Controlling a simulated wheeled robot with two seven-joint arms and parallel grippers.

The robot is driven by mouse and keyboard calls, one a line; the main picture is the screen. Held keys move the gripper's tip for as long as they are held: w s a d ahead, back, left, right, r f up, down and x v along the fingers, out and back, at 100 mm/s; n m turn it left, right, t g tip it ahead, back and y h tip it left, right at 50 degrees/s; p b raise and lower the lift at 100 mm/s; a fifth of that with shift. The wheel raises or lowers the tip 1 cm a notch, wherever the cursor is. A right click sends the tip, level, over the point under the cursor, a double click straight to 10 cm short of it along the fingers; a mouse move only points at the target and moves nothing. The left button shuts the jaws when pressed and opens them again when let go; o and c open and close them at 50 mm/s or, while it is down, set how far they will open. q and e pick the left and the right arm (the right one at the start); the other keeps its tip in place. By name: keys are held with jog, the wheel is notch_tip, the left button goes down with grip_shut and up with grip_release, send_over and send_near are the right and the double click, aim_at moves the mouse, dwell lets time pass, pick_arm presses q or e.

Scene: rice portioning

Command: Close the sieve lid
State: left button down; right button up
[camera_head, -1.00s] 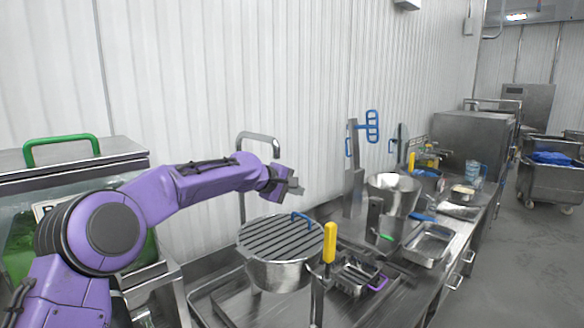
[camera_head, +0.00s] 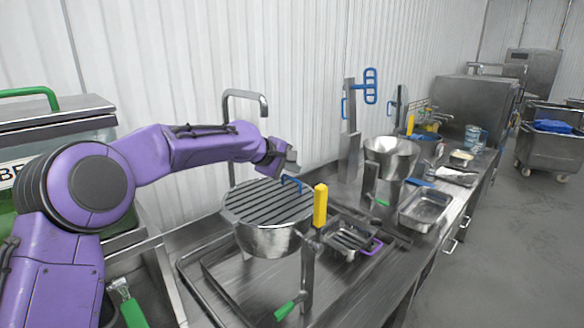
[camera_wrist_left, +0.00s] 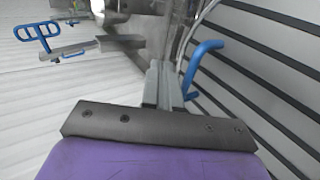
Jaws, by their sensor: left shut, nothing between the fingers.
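The sieve (camera_head: 262,242) is a round metal pot on the metal counter, in the middle of the head view. Its slatted lid (camera_head: 265,202) lies flat across its top. A blue handle (camera_head: 291,182) stands at the lid's far edge; it also shows in the left wrist view (camera_wrist_left: 203,60), just right of my fingers. My left gripper (camera_head: 291,165) is shut and empty, above the lid's far edge close to the blue handle. In the left wrist view its fingers (camera_wrist_left: 166,88) are together beside the handle; I cannot tell whether they touch it. My right gripper is not in view.
A tall faucet (camera_head: 245,95) stands behind the sieve. A yellow handle (camera_head: 320,205) rises at its right front. A small slotted tray (camera_head: 345,228), a metal pan (camera_head: 428,205) and a metal bowl (camera_head: 391,150) stand to the right. The wall is close behind.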

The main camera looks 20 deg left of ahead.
pick_arm(q)
jog(key=r+p, duration=0.2)
jog(key=p, duration=0.1)
jog(key=r+p, duration=0.1)
jog(key=shift+w+d+r, duration=0.1)
jog(key=shift+w+r, duration=0.15)
jog(key=shift+r, duration=0.15)
notch_tip(320, 180, up, 10)
jog(key=w, duration=0.2)
jog(key=shift+d, duration=0.35)
